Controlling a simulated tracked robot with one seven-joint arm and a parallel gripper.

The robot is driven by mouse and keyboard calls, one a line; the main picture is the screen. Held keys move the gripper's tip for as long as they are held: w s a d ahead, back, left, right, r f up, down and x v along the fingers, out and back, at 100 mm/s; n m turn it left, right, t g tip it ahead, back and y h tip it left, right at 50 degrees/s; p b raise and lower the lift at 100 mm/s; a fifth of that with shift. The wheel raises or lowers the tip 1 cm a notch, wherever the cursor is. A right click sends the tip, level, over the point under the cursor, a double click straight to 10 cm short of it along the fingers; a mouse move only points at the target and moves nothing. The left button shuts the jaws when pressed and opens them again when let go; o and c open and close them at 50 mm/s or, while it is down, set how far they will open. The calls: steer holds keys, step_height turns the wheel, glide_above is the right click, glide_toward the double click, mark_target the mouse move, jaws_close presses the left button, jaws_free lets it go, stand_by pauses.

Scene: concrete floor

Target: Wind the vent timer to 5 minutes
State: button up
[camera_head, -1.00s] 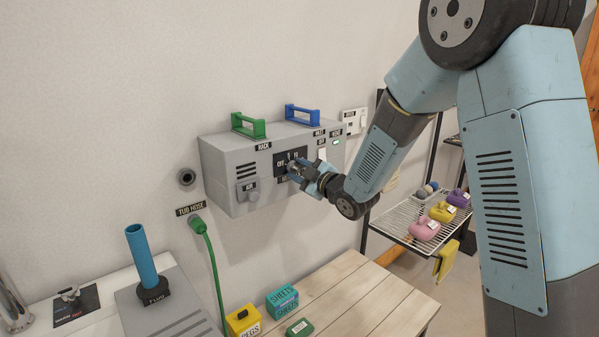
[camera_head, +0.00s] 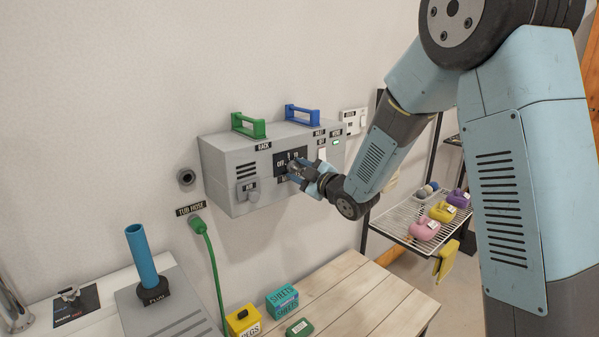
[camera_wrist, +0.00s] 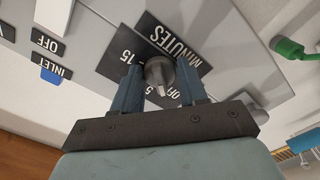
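The vent timer is a grey knob (camera_wrist: 160,74) on a black dial plate (camera_head: 281,161), which is on the front of a grey wall box (camera_head: 223,172). The plate reads OFF, 5, 15 and MINUTES. In the wrist view the knob sits between the two fingers of my gripper (camera_wrist: 161,85), which look closed against its sides. The knob's pale pointer tip appears to lie between the OFF and 5 marks. In the head view my gripper (camera_head: 300,172) is at the dial and hides the knob.
A wooden table (camera_head: 345,300) below holds small boxes. A rack (camera_head: 408,222) with coloured objects stands right. A green hose (camera_head: 210,250) hangs left.

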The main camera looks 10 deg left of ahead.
steer(key=o, duration=0.4)
steer(key=v, duration=1.3)
steer(key=shift+s+d+f, duration=0.1)
steer(key=shift+s+d, duration=0.15)
steer(key=shift+d, duration=0.05)
